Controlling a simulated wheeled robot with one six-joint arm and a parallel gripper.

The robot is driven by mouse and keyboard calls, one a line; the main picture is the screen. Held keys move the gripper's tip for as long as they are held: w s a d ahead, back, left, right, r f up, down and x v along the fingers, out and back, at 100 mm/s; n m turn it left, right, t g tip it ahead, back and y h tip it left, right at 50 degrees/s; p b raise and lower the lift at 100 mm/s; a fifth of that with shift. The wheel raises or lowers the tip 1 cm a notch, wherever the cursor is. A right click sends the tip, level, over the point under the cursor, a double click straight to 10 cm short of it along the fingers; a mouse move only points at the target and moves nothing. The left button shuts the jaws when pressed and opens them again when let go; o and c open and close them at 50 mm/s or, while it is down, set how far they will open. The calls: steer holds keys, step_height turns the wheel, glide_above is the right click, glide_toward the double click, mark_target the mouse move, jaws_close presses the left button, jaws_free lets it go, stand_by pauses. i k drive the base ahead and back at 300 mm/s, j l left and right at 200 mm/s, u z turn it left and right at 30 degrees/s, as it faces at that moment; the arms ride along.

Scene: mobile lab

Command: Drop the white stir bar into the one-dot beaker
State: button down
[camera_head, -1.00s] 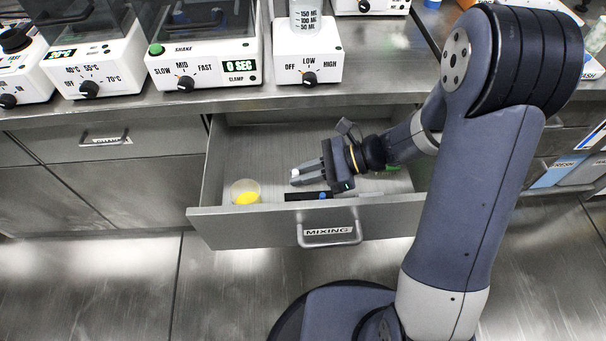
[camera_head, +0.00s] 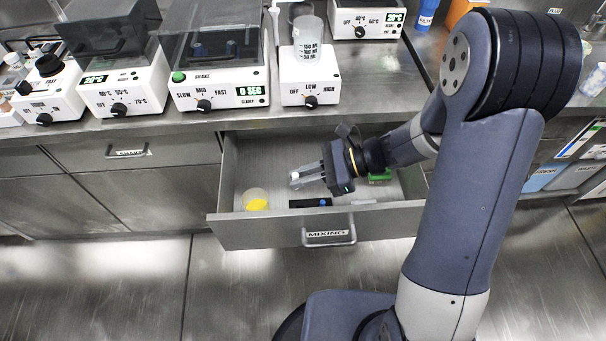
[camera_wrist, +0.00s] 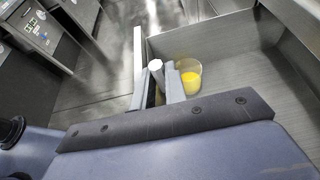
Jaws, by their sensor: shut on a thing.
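My gripper (camera_head: 296,180) is over the open drawer marked MIXING (camera_head: 270,236). It is shut on a small white stir bar (camera_head: 295,176), whose pale end shows between the fingertips. In the wrist view the stir bar (camera_wrist: 155,66) stands out between the two grey fingers. A beaker (camera_head: 309,40) with volume marks stands on the stirrer with the LOW and HIGH dial (camera_head: 310,82), above and behind the drawer. I cannot make out any dots on it.
In the drawer are a clear cup with yellow contents (camera_head: 255,200), a dark bar with a blue part (camera_head: 311,203) and a green item (camera_head: 380,176). A shaker (camera_head: 218,90) stands left of the stirrer. The steel bench front (camera_head: 370,104) is clear.

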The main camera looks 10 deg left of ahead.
mark_target(314, 54)
steer(key=k, duration=0.85)
